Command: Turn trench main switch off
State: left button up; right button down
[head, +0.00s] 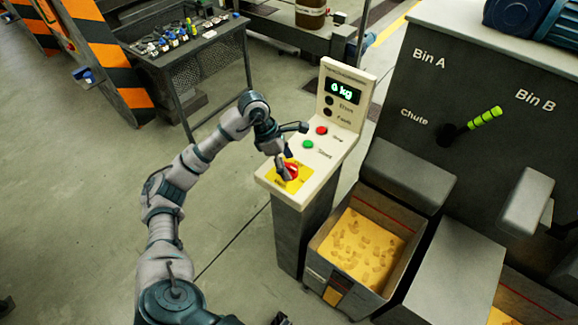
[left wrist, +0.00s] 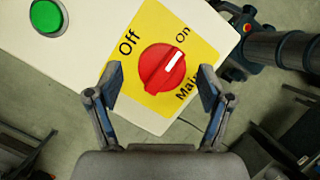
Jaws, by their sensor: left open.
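The main switch (head: 291,170) is a red rotary knob on a yellow plate, on the sloped top of a cream control console (head: 318,150). In the left wrist view, the red knob (left wrist: 162,68) has a white mark that points up and right, toward the "On" label. The "Off" label is at the upper left of the plate. My left gripper (head: 283,168) is over the switch. In the left wrist view, its fingers (left wrist: 161,86) are spread open, one on each side of the knob's near edge, with visible gaps to it. My right gripper is not in view.
Green (head: 308,144) and red (head: 321,130) buttons sit on the console near the switch. A display (head: 342,90) above them reads "0 kg". A bin of yellow pieces (head: 319,236) stands right of the console. A dark machine (head: 470,90) with a green-handled lever is behind. Floor at left is clear.

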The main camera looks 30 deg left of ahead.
pick_arm(q)
jog(key=shift+d+f, duration=0.15)
jog(key=shift+f, duration=0.4)
jog(key=c, duration=1.2)
